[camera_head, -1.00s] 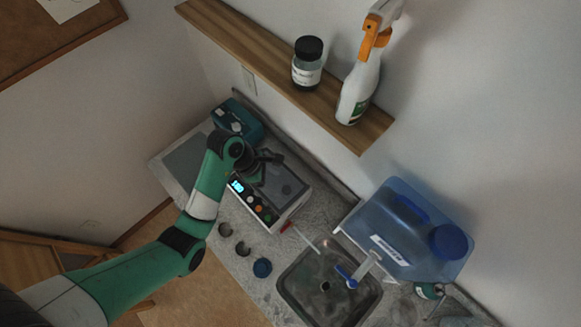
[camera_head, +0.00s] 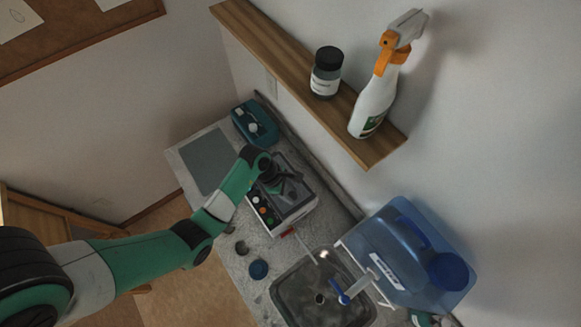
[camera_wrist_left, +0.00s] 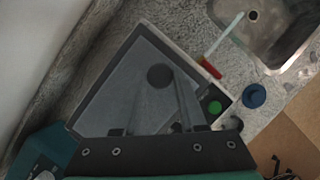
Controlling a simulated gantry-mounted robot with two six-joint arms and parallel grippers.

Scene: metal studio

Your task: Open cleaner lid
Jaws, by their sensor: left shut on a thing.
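The cleaner (camera_head: 288,226) is a white box with coloured buttons on its front, standing on the counter. Its dark grey lid (camera_head: 298,205) appears to lie flat on top. In the left wrist view the lid (camera_wrist_left: 110,95) fills the middle, with a dark round knob (camera_wrist_left: 160,76) on it. My left gripper (camera_head: 283,183) is over the lid; its fingers reach to the knob in the wrist view and are shut on it. The arm hides part of the cleaner's front and display. My right gripper is not in view.
A teal box (camera_head: 255,124) stands close behind the cleaner. A sink (camera_head: 318,300) with a tap and a blue water jug (camera_head: 400,250) are to the right. A blue cap (camera_head: 258,269) lies in front. A wall shelf (camera_head: 290,68) holds a jar (camera_head: 326,75) and spray bottle (camera_head: 375,100).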

